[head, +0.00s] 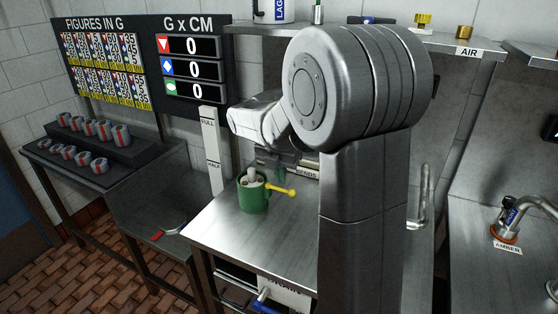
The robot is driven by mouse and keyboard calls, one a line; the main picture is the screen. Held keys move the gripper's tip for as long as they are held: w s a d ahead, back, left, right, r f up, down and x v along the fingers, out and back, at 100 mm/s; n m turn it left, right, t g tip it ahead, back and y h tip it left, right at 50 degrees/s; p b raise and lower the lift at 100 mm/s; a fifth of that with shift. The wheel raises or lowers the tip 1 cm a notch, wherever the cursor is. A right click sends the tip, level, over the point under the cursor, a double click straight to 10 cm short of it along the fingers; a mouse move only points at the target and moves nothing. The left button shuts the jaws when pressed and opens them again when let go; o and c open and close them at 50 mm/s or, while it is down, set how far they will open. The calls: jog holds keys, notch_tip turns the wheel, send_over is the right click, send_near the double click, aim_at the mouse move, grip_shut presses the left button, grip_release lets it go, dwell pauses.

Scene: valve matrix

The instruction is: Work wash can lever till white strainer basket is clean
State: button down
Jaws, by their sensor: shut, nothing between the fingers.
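The wash can is likely the green can (254,194) standing upright on the steel bench. A yellow lever (281,190) with a ball end sticks out to its right. A pale grey-white piece (252,177) shows in the can's open top; I cannot tell whether it is the white strainer basket or how clean it is. My arm rises on the right in the head view and bends left above and behind the can.
The steel bench top (215,228) is clear left of the can. An upright white post (211,150) marked FULL and HALF stands behind it. A tap (513,211) labelled AMBER is at right.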

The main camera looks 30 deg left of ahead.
aim_at(285, 190)
jog(key=shift+w+f, duration=0.15)
jog(key=shift+f, duration=0.55)
jog(key=shift+w+f, duration=0.15)
jog(key=shift+f, duration=0.55)
jog(key=shift+f, duration=0.1)
jog(key=y+b, duration=0.1)
jog(key=d+f+y+b, duration=0.1)
jog(key=y+b, duration=0.1)
jog(key=shift+f, duration=0.25)
jog(key=shift+d+f+b, duration=0.1)
jog(key=shift+f+b, duration=0.4)
jog(key=shift+f, duration=0.1)
jog(key=shift+r, duration=0.1)
jog(key=shift+r+p, duration=0.7)
jog(key=shift+r, duration=0.05)
